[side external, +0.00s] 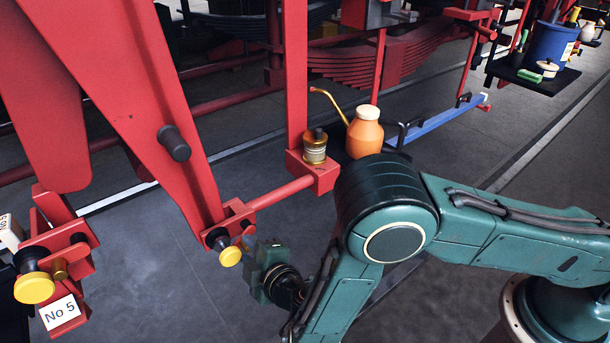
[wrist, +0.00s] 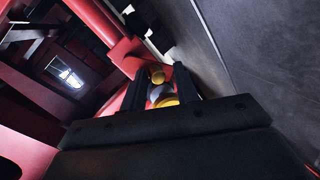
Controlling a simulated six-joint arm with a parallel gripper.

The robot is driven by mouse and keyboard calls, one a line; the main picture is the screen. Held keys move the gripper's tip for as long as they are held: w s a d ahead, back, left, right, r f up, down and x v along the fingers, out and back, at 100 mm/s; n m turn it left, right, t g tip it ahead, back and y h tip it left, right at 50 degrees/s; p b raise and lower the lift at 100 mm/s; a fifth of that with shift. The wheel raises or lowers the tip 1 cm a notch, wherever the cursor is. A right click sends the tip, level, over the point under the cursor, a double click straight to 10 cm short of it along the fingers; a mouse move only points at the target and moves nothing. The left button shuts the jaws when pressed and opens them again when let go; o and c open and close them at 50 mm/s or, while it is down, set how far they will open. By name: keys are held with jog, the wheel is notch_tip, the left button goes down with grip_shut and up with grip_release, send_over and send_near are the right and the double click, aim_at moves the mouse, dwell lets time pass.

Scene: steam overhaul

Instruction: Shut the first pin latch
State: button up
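A pin latch with a yellow knob (side external: 230,257) on a black collar sits on the red bracket at the lower end of the slanting red beam. My gripper (side external: 252,252) is just to the right of this knob, low in the side view. In the wrist view, its two dark fingers (wrist: 160,90) stand apart, with a yellow knob (wrist: 166,101) and a smaller brass piece (wrist: 157,77) showing between them. I cannot tell whether the fingers touch the knob. A second yellow knob (side external: 34,288) is on the red bracket at the far left. The pin's seating is hidden.
A "No 5" tag (side external: 60,312) hangs below the left bracket. A red rod (side external: 280,193) runs to a red block with a brass pot (side external: 315,146). An orange oil can (side external: 364,132) stands behind my arm. The grey floor (side external: 150,265) between the brackets is clear.

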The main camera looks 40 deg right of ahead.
jog(key=shift+w+r, duration=0.1)
jog(key=shift+w, duration=0.2)
jog(key=c, duration=0.6)
jog(key=shift+a+r, duration=0.1)
jog(key=shift+r, duration=0.05)
